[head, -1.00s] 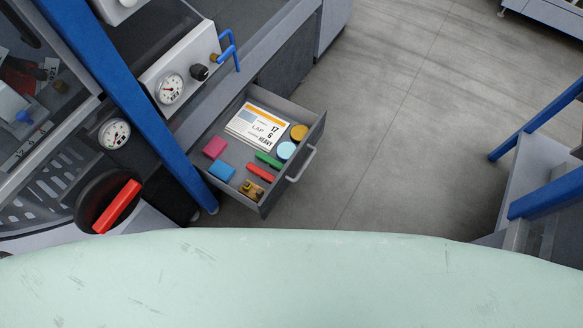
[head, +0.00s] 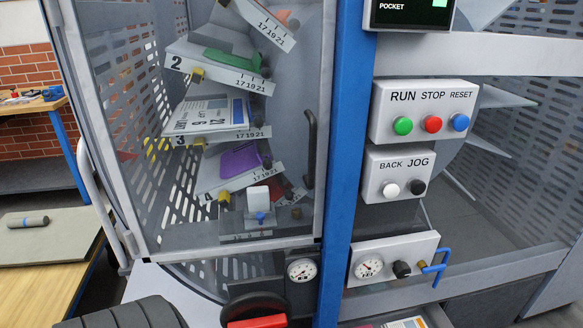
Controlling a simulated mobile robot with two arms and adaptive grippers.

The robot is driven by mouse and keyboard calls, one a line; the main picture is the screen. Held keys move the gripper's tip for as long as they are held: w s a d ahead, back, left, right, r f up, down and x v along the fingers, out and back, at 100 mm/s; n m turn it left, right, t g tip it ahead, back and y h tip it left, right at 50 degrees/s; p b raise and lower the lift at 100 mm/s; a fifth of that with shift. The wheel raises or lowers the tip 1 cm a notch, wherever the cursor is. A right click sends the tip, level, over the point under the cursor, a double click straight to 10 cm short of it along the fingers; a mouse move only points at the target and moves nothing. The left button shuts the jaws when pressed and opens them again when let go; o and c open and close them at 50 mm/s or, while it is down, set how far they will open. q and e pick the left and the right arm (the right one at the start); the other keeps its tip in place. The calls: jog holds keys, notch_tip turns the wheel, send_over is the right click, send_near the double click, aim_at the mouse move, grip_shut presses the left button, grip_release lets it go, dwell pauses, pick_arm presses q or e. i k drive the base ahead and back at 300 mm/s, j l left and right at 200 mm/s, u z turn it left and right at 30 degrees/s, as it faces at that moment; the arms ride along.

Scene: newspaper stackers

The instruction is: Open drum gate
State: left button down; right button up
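The drum gate (head: 325,120) is a grey-framed clear panel on the left part of the machine. Its right edge stands close beside the blue post (head: 344,150), and it looks closed. A dark vertical handle (head: 309,150) is on its right side. Behind the clear panel are several numbered drum pockets (head: 226,75) holding papers and coloured pieces.
Right of the post are a RUN/STOP/RESET panel (head: 425,97), a BACK/JOG panel (head: 384,163) and a gauge panel with a blue lever (head: 440,262). A red bar handle (head: 258,322) is at the bottom. A wooden bench (head: 40,280) stands at the left.

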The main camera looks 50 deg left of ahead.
aim_at(64, 13)
jog(key=u, duration=1.9)
